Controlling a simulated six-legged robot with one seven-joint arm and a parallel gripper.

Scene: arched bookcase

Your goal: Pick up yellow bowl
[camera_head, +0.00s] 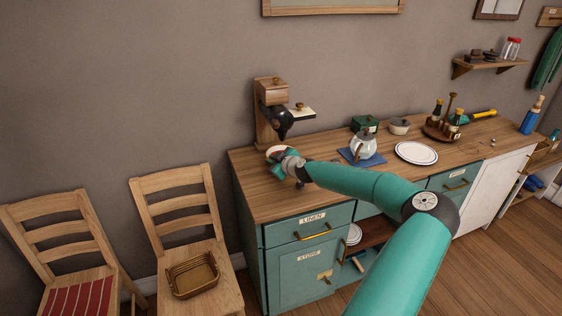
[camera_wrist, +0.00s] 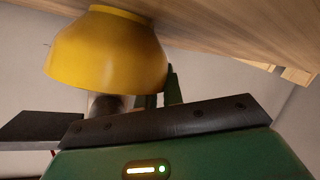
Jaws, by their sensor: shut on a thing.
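The yellow bowl (camera_wrist: 105,55) fills the upper left of the wrist view, which shows the scene upside down. Its base is close to the wooden countertop (camera_wrist: 230,25); I cannot tell whether it touches. My gripper (camera_wrist: 160,92) is shut on the bowl near its rim, with dark green fingers partly hidden behind the wrist housing. In the head view, my gripper (camera_head: 284,157) is low over the left end of the counter (camera_head: 265,195), below the coffee grinder-like machine. The bowl's yellow colour cannot be made out there.
The wooden machine (camera_head: 271,105) stands at the counter's back left. A glass pot (camera_head: 362,145) on a blue mat, a white plate (camera_head: 416,153) and a tray of bottles (camera_head: 440,130) stand to the right. Two chairs are at left, one holding a basket (camera_head: 193,275).

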